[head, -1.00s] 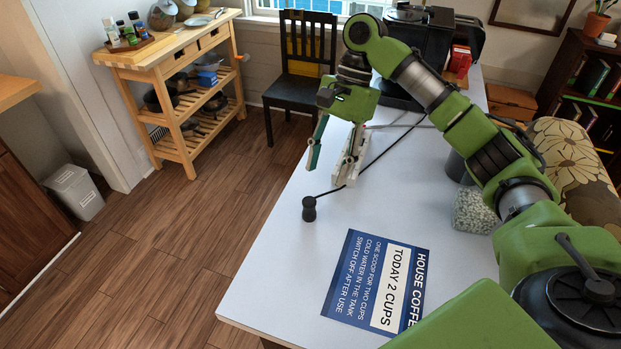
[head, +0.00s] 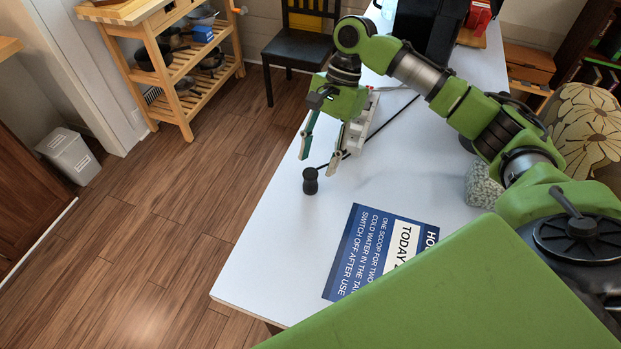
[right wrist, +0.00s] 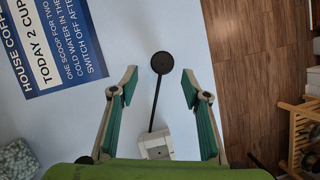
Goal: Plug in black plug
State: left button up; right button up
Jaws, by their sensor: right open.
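The black plug (head: 310,181) stands on the white table near its left edge. Its cord runs back towards a white power strip (head: 358,130), which is partly hidden behind my gripper. My right gripper (head: 318,162) is open and empty, with its fingertips just behind and above the plug. In the right wrist view, the round top of the plug (right wrist: 162,62) lies just beyond the gap between the two open fingers (right wrist: 159,77). The end of the power strip (right wrist: 155,145) shows between the finger bases. I cannot tell its socket details. My left gripper is not in view.
A blue coffee sign (head: 375,250) lies flat on the table in front of the plug. A speckled block (head: 480,185) stands to the right, beside my arm. The table's left edge is close to the plug. A black chair (head: 300,50) stands beyond.

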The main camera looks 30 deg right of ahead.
aim_at(313, 171)
jog(key=x, duration=0.2)
jog(key=p+x, duration=0.1)
jog(key=x, duration=0.1)
jog(key=shift+s+a+f, duration=0.1)
jog(key=shift+a+f, duration=0.05)
jog(key=shift+a, duration=0.25)
jog(key=shift+f, duration=0.2)
jog(key=c, duration=1.2)
notch_tip(313, 171, up, 3)
jog(key=shift+a+f+b, duration=0.1)
jog(key=shift+f+b, duration=0.1)
jog(key=shift+b, duration=0.3)
jog(key=d+r, duration=0.3)
jog(key=d, duration=0.1)
jog(key=d+r+b, duration=0.1)
jog(key=d+r, duration=0.3)
jog(key=d, duration=0.1)
jog(key=d+r, duration=0.3)
jog(key=d, duration=0.2)
jog(key=shift+s+r+b, duration=0.25)
jog(key=shift+s+b, duration=0.1)
jog(key=shift+s, duration=0.05)
